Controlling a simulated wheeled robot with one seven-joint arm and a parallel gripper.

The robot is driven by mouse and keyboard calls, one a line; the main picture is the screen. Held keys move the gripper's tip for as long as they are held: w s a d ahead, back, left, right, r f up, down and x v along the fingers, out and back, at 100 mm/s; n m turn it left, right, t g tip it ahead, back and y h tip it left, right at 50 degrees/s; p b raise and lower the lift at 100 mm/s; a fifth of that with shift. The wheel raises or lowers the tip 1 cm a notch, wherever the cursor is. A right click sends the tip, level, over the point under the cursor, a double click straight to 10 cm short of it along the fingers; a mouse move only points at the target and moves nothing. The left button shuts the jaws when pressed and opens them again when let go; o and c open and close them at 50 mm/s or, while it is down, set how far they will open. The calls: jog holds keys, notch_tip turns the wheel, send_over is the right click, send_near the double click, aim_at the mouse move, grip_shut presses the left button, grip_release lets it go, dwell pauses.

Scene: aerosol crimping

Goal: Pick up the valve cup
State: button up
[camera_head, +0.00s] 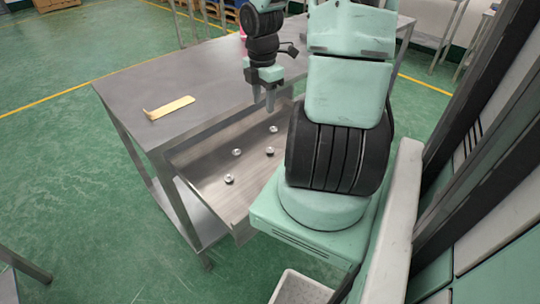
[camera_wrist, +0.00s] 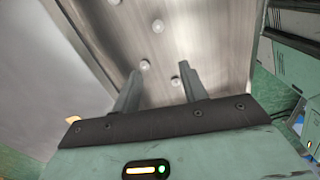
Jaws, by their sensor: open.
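Several small silvery valve cups lie spread out on a metal tray (camera_head: 205,185). In the head view one is nearest the front (camera_head: 229,179), one is at left centre (camera_head: 237,153), one is at right centre (camera_head: 270,151) and one is farthest back (camera_head: 273,129). My gripper (camera_head: 264,108) points down over the back part of the tray, its fingers apart and empty. In the wrist view a valve cup (camera_wrist: 145,65) shows near the left finger, another (camera_wrist: 176,81) near the right finger, and one (camera_wrist: 158,26) farther off. My gripper (camera_wrist: 158,82) touches none that I can make out.
The tray adjoins a grey metal table (camera_head: 190,75) with a raised edge between them. A yellow flat piece (camera_head: 169,107) lies on the table top. A white perforated bin (camera_head: 300,288) stands below at the front. The tray between the cups is clear.

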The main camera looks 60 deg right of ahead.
jog(key=s+d+f, duration=0.1)
jog(key=d, duration=0.1)
jog(key=b, duration=0.5)
send_over(271, 150)
notch_tip(271, 150, down, 12)
jog(key=shift+d+f, duration=0.1)
jog(key=f, duration=0.1)
jog(key=f+b, duration=0.1)
jog(key=f, duration=0.3)
jog(key=shift+w+d+b, duration=0.1)
jog(key=shift+w+b, duration=0.15)
jog(key=shift+b, duration=0.05)
jog(key=c, duration=0.9)
